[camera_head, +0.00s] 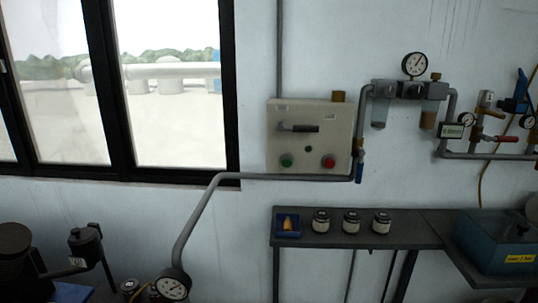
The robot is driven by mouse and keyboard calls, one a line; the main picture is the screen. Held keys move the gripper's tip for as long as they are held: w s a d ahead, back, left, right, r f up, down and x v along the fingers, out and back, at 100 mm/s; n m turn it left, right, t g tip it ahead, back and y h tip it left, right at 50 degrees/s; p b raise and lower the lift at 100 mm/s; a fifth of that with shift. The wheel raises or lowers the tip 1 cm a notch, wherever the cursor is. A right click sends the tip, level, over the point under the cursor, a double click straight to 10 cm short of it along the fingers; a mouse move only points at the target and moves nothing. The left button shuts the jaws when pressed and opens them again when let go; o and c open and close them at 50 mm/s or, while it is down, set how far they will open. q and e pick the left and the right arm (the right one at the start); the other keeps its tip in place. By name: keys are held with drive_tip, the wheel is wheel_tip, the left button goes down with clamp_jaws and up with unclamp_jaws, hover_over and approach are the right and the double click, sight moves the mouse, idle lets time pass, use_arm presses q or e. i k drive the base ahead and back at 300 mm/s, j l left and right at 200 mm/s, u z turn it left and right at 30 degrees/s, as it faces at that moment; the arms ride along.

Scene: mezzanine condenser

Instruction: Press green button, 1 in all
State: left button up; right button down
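The green button (286,160) is a small round button at the lower left of a beige control box (312,115) on the wall. A red button (328,161) is at the lower right of the same box, with a dark knob between and above them and a dark lever handle higher up. A grey pipe passes just below the buttons. Nothing touches the green button. Neither of my grippers is in view.
A dark shelf (360,236) below the box holds a blue tray (287,227) and several small jars. A pipe with a gauge (173,286) rises at lower left. Gauges and valves are on the wall at right, above a teal box (495,240). The wall before the control box looks clear.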

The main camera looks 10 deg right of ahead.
sight(287, 161)
drive_tip(key=i+l+u, duration=0.4)
drive_tip(key=l, duration=0.25)
drive_tip(key=i+l+u, duration=0.15)
drive_tip(key=l, duration=0.25)
drive_tip(key=i+l+u, duration=0.2)
drive_tip(key=i+l, duration=0.1)
drive_tip(key=l, duration=0.1)
